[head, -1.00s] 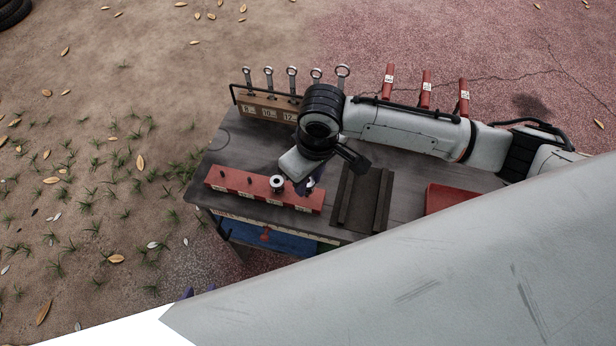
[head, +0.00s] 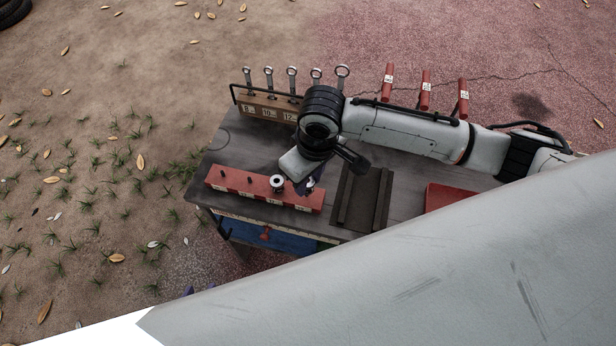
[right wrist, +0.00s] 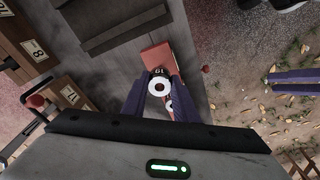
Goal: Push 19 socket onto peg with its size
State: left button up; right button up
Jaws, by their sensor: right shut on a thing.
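The red peg rail (head: 235,182) lies along the cart's front edge, with two bare pegs toward its left end. A light metal socket (head: 277,183) stands on it right of them. My right gripper (head: 309,185) is at the rail's right end, and shows in the right wrist view (right wrist: 159,84). It is shut on a pale ring-shaped socket (right wrist: 158,86) beside a label that seems to read 19. I cannot tell whether that socket is on a peg. A second socket (right wrist: 169,105) shows partly behind the right finger. My left gripper (right wrist: 292,81) is off the cart; its opening is unclear.
A dark channelled block (head: 362,200) sits right of the rail, with a red tray (head: 448,197) beyond. A wooden rack (head: 266,107) with several wrenches stands at the back. Red cylinders (head: 426,90) stand behind my right arm. The cart's left top is clear.

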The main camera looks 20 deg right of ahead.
aim_at(308, 187)
jog(key=shift+f, duration=1.6)
jog(key=o, duration=1.2)
jog(key=shift+c, duration=0.2)
jog(key=r, duration=0.7)
jog(key=s+r, duration=0.1)
jog(key=r, duration=0.2)
jog(key=shift+s+d+r, duration=0.1)
jog(key=shift+d+r, duration=0.05)
jog(key=shift+d, duration=0.1)
jog(key=shift+s, duration=0.1)
